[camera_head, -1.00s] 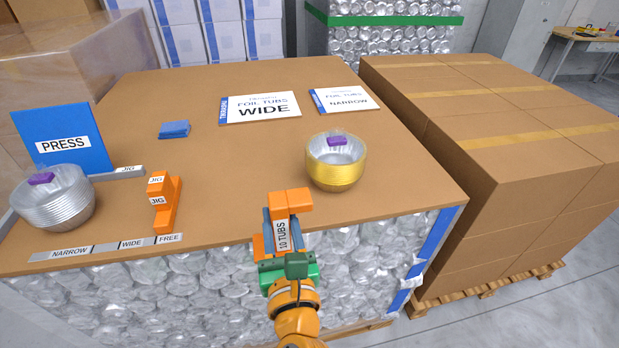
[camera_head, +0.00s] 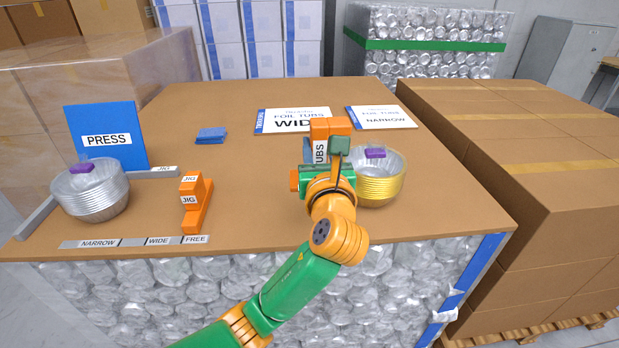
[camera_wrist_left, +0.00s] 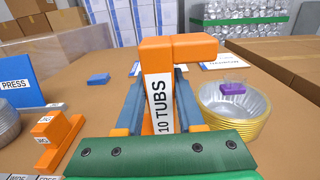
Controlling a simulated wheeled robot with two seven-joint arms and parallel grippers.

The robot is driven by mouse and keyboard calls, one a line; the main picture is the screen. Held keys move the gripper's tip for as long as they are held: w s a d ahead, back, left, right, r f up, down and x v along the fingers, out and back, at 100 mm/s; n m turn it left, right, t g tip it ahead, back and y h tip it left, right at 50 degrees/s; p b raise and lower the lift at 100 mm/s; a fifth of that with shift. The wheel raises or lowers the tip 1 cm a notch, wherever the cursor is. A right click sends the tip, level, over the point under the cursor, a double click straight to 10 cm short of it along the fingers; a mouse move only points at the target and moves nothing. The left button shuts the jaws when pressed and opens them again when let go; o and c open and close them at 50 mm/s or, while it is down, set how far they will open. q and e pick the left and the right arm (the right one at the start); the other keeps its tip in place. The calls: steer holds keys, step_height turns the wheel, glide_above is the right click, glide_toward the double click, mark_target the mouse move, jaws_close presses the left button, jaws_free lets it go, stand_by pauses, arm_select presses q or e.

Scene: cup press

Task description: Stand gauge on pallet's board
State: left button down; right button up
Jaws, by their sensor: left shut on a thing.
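The gauge (camera_head: 331,126) is an orange L-shaped block with a white "10 TUBS" label. My left gripper (camera_head: 322,153) is shut on it and holds it upright, just left of the gold tub stack. In the left wrist view the gauge (camera_wrist_left: 158,90) stands between the two fingers (camera_wrist_left: 160,110), its arm pointing right at the top. The pallet's brown board (camera_head: 260,200) lies below. Whether the gauge's foot touches the board is hidden by my gripper and arm. My right gripper is not in view.
A gold tub stack (camera_head: 380,188) with a purple block stands close right of my gripper. A silver stack (camera_head: 92,195), blue PRESS panel (camera_head: 105,138) and orange jig (camera_head: 194,205) are at left. Flat signs (camera_head: 291,121) lie behind.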

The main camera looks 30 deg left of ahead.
arm_select(q)
steer(key=w+a+f, duration=0.1)
steer(key=a+f, duration=0.3)
steer(key=w+a+f, duration=0.1)
steer(key=a+f, duration=0.3)
steer(key=w+a+f+b, duration=0.1)
steer(key=a+f, duration=0.3)
steer(key=shift+w+a+f, duration=0.1)
steer(key=shift+w+f, duration=0.1)
steer(key=shift+f, duration=0.1)
steer(key=c, duration=0.5)
jaws_free()
